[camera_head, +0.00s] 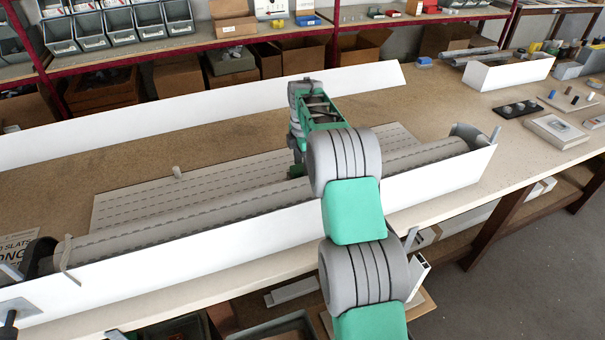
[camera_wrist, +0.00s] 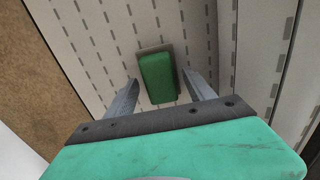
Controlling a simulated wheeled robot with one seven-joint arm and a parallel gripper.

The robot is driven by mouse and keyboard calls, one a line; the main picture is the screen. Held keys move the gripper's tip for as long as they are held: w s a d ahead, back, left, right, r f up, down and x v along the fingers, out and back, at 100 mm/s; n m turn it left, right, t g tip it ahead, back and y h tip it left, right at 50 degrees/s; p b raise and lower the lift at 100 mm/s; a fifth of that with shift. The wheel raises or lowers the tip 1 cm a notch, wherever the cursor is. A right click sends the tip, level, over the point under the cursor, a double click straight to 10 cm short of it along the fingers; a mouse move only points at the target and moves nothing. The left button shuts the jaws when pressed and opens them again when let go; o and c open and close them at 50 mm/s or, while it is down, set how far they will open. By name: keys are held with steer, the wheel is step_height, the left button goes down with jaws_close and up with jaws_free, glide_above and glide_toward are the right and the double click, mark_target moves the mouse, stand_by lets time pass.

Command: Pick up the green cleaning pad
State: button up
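The green cleaning pad (camera_wrist: 157,80) is a small block with a grey-brown edge at its far end. In the wrist view it lies on a pale slatted panel (camera_wrist: 95,40). My gripper (camera_wrist: 161,78) is open, with one finger to each side of the pad and a visible gap on both sides. I cannot tell whether the fingertips are down at the pad's height. In the head view my arm reaches over the slatted panel (camera_head: 130,205), and the fingers and pad are mostly hidden behind it.
A rolled grey slatted shutter (camera_head: 200,212) lies along the panel's near side, behind a long white profile (camera_head: 230,250). Another white profile (camera_head: 200,105) stands behind. A white box (camera_head: 510,72) and small parts are at the right. Shelves with grey bins (camera_head: 95,30) stand behind the bench.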

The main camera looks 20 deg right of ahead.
jaws_close()
stand_by(0.5)
steer(key=shift+r, duration=0.1)
